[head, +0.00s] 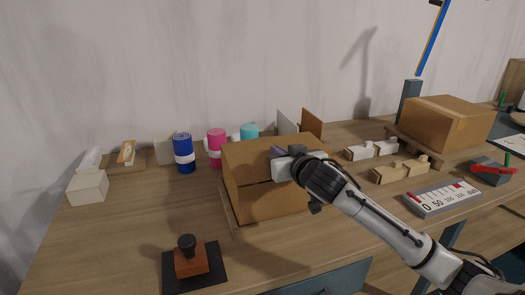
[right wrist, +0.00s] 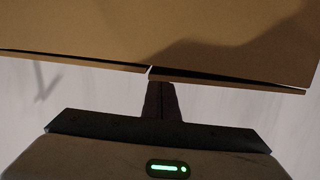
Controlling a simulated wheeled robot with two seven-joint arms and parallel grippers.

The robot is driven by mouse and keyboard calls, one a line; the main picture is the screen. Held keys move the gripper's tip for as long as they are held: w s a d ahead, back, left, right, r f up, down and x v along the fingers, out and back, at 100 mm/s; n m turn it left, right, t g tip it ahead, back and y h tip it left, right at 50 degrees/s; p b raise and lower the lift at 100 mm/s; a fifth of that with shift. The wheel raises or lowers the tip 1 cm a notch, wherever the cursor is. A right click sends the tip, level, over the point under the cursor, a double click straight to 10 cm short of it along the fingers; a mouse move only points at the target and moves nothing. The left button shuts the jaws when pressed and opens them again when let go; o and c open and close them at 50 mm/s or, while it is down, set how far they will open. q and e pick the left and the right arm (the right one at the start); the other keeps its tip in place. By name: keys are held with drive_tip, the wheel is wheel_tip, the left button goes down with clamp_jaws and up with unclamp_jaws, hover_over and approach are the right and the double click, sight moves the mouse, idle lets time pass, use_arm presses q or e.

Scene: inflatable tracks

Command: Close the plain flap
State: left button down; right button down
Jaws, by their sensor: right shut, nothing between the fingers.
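A brown cardboard box (head: 248,202) stands on the wooden table, left of my right arm. A broad brown panel (head: 246,162) shows above its lower front; I cannot tell whether this is the plain flap. My right gripper (head: 277,153) is shut and empty at the panel's upper right part and hides some of it. In the right wrist view, the dark fingers (right wrist: 160,97) are together just below the edge of brown cardboard (right wrist: 200,35); contact is unclear. Two cardboard edges meet there, with a dark gap at the right. My left gripper is out of view.
Blue (head: 184,152), pink (head: 216,146) and teal (head: 249,131) rolls stand behind the box. A white panel (head: 288,122) and a brown panel (head: 312,123) stand upright behind it. A black-handled stamp (head: 190,262) is in front. Another closed box (head: 447,122) stands right.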

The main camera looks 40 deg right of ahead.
drive_tip(key=shift+s+d+f+m, duration=0.25)
drive_tip(key=shift+f+m, duration=0.1)
drive_tip(key=shift+m, duration=0.15)
drive_tip(key=shift+w, duration=0.1)
drive_tip(key=shift+r, duration=0.2)
wheel_tip(320, 180, up, 4)
drive_tip(key=p, duration=0.3)
drive_tip(key=shift+a+f+p, duration=0.1)
drive_tip(key=shift+f+p, duration=0.05)
drive_tip(key=shift+p, duration=0.15)
drive_tip(key=b+v, duration=0.1)
drive_tip(key=v, duration=0.9)
